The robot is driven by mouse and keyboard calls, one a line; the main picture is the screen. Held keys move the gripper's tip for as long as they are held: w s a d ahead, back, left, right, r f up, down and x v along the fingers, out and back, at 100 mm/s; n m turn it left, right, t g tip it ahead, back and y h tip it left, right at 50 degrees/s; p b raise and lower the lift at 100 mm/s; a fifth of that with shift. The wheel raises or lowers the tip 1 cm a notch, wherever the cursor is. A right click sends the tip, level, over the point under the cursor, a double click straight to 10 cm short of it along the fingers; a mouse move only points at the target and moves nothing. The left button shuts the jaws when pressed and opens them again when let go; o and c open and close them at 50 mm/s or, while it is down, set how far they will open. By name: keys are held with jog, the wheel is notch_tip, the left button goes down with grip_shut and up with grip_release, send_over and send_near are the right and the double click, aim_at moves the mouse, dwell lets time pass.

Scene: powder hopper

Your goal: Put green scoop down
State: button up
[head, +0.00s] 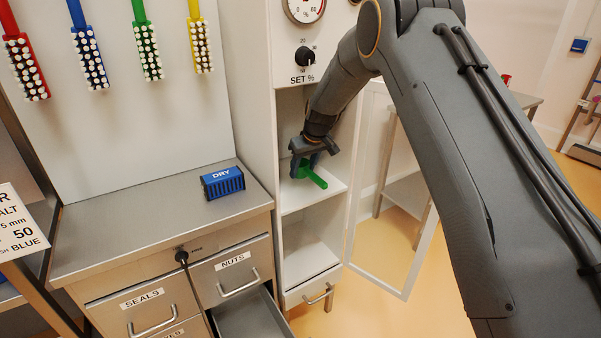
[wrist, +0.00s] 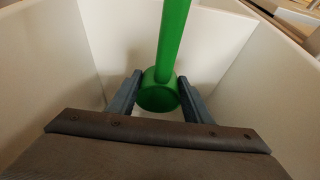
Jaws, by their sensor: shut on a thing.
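The green scoop (head: 313,176) is inside the open white cabinet, at the level of its upper shelf (head: 298,198). My gripper (head: 305,165) reaches into the cabinet and is shut on the scoop. In the wrist view, the scoop's round cup (wrist: 158,95) sits between my two fingers (wrist: 158,92), and its handle runs away from me toward the top of the picture. I cannot tell whether the scoop touches the shelf.
White cabinet walls (wrist: 225,80) stand close on both sides of my gripper. The cabinet's clear door (head: 388,245) stands open at the right. A blue DRY box (head: 222,183) sits on the steel counter (head: 120,232). A drawer (head: 250,315) below the counter is pulled out.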

aim_at(301, 175)
jog(key=shift+w+a, duration=0.4)
jog(key=shift+w, duration=0.2)
jog(key=shift+f+p, duration=0.95)
jog(key=shift+f, duration=0.8)
jog(key=shift+f, duration=0.2)
jog(key=o, duration=1.1)
jog(key=shift+r, duration=0.15)
